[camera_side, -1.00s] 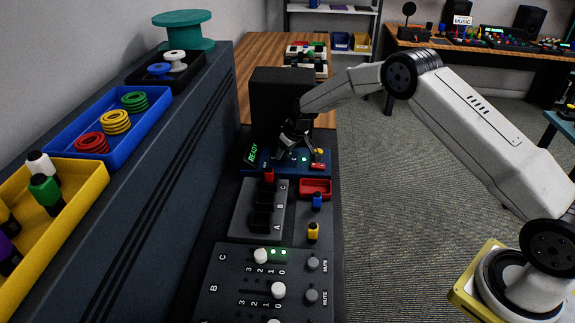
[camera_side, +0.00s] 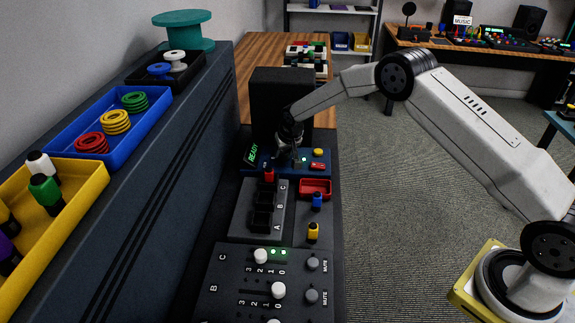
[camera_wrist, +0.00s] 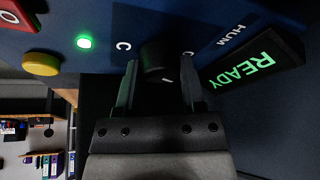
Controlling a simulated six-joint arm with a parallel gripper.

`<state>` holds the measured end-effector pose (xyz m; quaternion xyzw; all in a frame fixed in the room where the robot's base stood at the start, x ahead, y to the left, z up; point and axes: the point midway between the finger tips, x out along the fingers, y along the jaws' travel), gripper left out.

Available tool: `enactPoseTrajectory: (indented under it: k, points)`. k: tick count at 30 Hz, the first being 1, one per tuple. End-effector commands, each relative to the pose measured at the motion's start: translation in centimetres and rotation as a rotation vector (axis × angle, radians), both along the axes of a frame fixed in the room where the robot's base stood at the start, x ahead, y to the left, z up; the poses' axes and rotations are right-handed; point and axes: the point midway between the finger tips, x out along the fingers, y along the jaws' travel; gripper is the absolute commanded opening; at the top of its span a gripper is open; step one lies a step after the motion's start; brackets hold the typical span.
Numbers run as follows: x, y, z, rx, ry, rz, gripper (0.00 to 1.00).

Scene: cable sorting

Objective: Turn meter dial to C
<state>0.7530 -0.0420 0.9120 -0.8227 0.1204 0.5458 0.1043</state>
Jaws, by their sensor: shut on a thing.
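The meter dial (camera_wrist: 156,54) is a dark round knob on the blue panel (camera_side: 326,171). In the wrist view it sits between the fingers of my gripper (camera_wrist: 158,72), which is shut on it. A short white mark shows on the knob's near side, toward the wrist. A white letter C (camera_wrist: 123,46) is printed left of the knob. Another white letter to its right is partly hidden by a finger. In the side view my gripper (camera_side: 287,157) points down at the panel and hides the dial.
A green READY display (camera_wrist: 243,67) stands beside the dial, near a HUM label. A lit green lamp (camera_wrist: 84,42), a yellow button (camera_wrist: 41,63) and a red switch are on the same panel. A black box (camera_side: 280,92) stands behind. Coloured plugs and a slider board lie in front.

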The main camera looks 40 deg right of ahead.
Motion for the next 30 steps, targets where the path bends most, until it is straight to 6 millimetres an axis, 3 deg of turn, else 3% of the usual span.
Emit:
enactPoseTrajectory:
  k: [15, 30]
  points:
    - [0.06, 0.13, 0.02, 0.0, -0.001, -0.25, 0.0]
    - [0.03, 0.1, 0.0, 0.002, 0.0, -0.313, 0.0]
